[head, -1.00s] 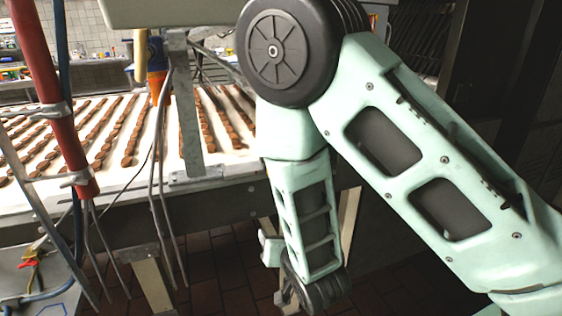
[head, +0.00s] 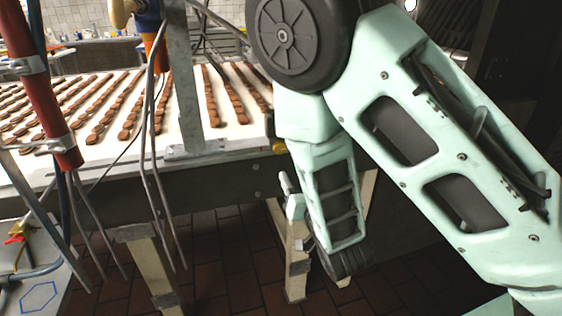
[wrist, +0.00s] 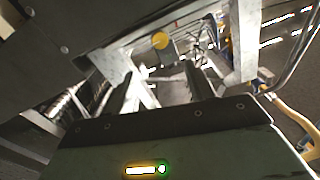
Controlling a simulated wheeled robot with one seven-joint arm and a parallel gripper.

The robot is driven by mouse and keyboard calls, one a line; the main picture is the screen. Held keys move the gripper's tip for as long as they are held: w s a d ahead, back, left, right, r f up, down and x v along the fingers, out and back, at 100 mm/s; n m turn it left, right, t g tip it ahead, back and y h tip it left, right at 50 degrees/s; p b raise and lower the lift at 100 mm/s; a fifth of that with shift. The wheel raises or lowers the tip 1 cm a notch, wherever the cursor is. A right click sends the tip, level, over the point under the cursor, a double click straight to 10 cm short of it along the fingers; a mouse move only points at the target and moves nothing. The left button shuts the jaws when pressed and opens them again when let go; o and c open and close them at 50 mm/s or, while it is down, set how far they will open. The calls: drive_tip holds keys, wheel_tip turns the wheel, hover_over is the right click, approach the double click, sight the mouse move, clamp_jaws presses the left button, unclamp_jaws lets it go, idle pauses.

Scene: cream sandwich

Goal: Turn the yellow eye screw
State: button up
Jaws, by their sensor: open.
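The yellow eye screw (head: 279,147) shows as a small yellow piece at the conveyor's front edge, just left of my arm in the head view. In the wrist view it is a round yellow disc (wrist: 160,41) above the middle, under the dark frame. My gripper (wrist: 160,84) shows there as two dark fingers spread apart, with nothing between them. The eye screw lies beyond the fingertips, apart from them.
The conveyor (head: 100,165) carries rows of brown biscuits. A red pipe (head: 45,100) and thin metal tubes hang at the left. A grey upright post (head: 186,90) stands on the conveyor edge. A pale table leg (head: 297,262) stands near my forearm. The tiled floor (head: 225,265) is clear.

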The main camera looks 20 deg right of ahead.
sight(280, 149)
drive_tip(key=w+p, duration=0.1)
drive_tip(key=w, duration=1.3)
drive_tip(key=shift+w, duration=0.35)
drive_tip(key=c, duration=1)
